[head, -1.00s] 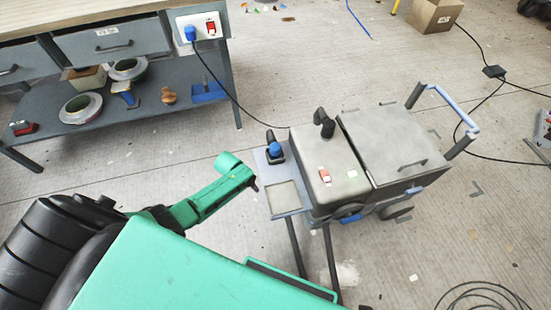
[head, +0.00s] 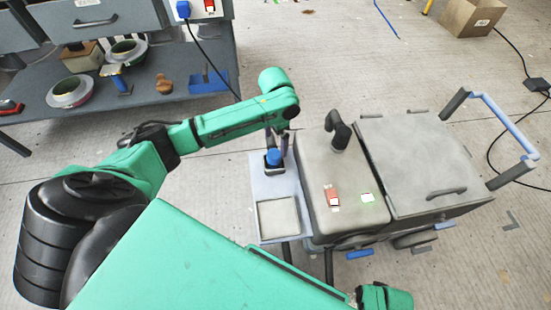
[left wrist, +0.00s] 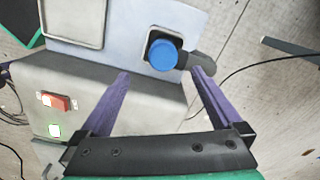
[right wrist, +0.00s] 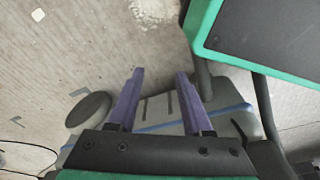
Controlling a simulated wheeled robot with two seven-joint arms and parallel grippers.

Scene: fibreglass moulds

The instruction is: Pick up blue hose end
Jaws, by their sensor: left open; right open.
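The blue hose end (head: 273,157) is a round blue cap in a black holder on the pale side shelf (head: 262,185) of a grey machine. In the left wrist view the blue hose end (left wrist: 165,55) shows ahead, between the lines of the two purple fingers and closer to the right one. My left gripper (left wrist: 160,74) is open with nothing gripped. In the head view it points down beside the hose end, partly hidden by its own arm. My right gripper (right wrist: 160,72) is open and empty, low near the machine's wheel (right wrist: 88,112).
The grey machine (head: 350,190) has a black elbow pipe, a red switch and a blue-gripped handle (head: 505,125). A workbench (head: 60,115) with drawers and a lower shelf stands at the left. A cardboard box (head: 470,15) and a cable lie on the floor at the right.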

